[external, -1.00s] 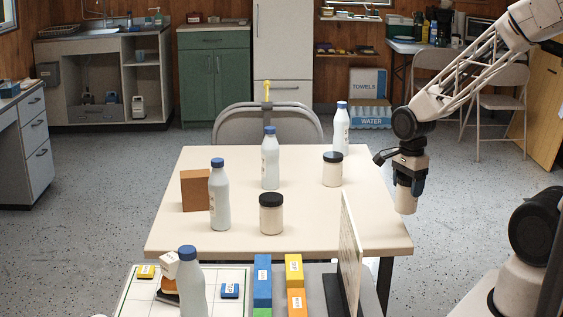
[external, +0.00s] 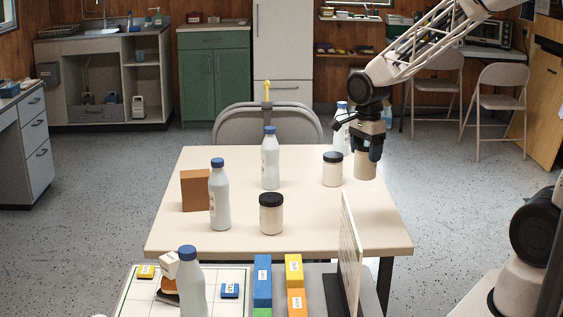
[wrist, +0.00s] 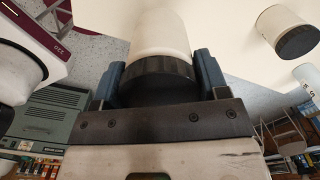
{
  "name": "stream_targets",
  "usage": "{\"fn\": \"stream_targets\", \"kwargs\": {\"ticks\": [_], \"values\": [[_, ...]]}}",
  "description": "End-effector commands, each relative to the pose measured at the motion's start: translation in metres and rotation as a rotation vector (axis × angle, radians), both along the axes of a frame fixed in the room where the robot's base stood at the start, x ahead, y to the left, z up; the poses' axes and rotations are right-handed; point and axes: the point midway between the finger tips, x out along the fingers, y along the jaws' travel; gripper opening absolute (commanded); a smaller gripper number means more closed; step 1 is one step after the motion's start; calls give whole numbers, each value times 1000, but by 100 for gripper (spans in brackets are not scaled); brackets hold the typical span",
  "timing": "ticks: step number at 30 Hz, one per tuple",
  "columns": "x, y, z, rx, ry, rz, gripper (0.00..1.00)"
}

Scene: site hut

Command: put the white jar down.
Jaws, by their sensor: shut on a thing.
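My gripper (external: 367,148) is shut on a white jar (external: 366,166), which hangs upright below it. In the wrist view the fingers (wrist: 160,82) grip the held jar (wrist: 160,35) at its black lid. In the external view the held jar shows over the right part of the cream table (external: 320,220). Its base looks above the tabletop, but the exact gap is hard to tell. A second white jar with a black lid (external: 332,172) stands to its left, and a third (external: 270,215) stands nearer the camera.
White bottles with blue caps stand on the table, one at the middle (external: 270,162), one at left (external: 219,198), one at the back (external: 341,128), partly behind my gripper. A brown box (external: 195,190) is at left. An upright panel (external: 349,260) rises at the front. The right front tabletop is clear.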

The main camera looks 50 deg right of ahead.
Motion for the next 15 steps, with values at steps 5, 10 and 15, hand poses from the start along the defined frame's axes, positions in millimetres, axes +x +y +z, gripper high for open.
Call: {"fn": "stream_targets", "kwargs": {"ticks": [5, 10, 15], "values": [[27, 10, 12, 0, 1, 15, 34], [52, 20, 24, 0, -1, 28, 34], [76, 30, 35, 0, -1, 41, 34]]}}
